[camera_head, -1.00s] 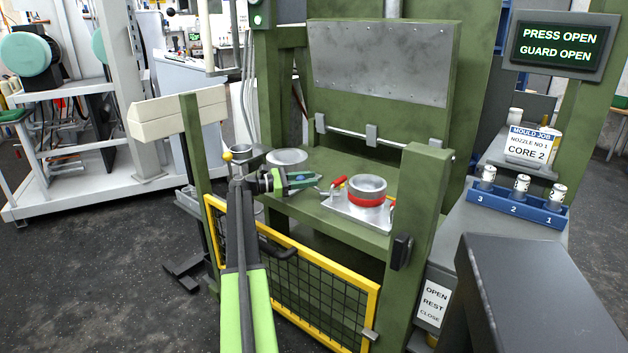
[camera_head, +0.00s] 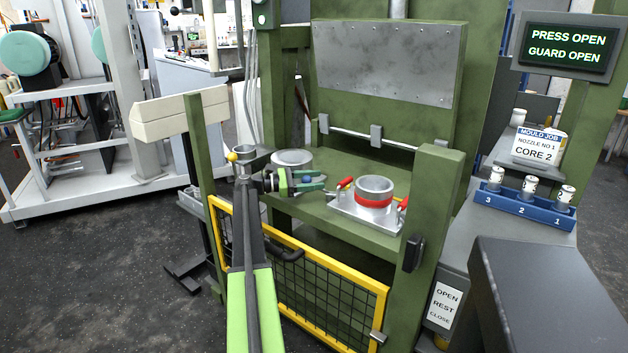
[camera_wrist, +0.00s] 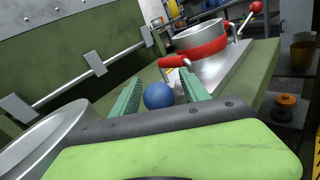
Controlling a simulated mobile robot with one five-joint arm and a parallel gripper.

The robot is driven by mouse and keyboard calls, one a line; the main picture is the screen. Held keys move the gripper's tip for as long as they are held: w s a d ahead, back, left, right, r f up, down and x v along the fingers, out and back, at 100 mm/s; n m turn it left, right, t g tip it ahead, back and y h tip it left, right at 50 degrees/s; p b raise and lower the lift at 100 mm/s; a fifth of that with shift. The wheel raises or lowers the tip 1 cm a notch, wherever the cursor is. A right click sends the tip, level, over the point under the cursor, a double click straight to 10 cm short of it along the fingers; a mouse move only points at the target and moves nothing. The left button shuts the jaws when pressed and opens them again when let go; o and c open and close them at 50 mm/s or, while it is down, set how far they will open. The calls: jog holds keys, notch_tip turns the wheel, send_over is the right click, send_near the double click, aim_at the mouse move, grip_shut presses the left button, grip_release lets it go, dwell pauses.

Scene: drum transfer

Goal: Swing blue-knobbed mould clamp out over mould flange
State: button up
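The mould (camera_head: 374,186) is a silver cylinder with a red band on a flat metal flange plate (camera_head: 352,212), on the green press table. The wrist view also shows the mould (camera_wrist: 200,38). Red-handled clamps stand at its left (camera_head: 345,183) and right (camera_head: 403,203). The blue knob (camera_wrist: 158,96) shows in the wrist view, near the foot of the red-handled clamp (camera_wrist: 173,62); I cannot make it out in the head view. My gripper (camera_head: 324,181) is left of the mould. Its teal fingers (camera_wrist: 160,88) are apart, with the knob in the gap between them; contact is not clear.
A round metal piece (camera_head: 292,160) stands on the table left of the mould, close behind my gripper. The yellow-framed mesh guard (camera_head: 300,285) is low in front. A green post (camera_head: 432,220) stands at the right. A hinge bar (camera_head: 350,133) runs behind.

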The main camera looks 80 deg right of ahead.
jog(key=shift+w, duration=0.1)
jog(key=v, duration=1.7)
jog(key=shift+w+a, duration=0.1)
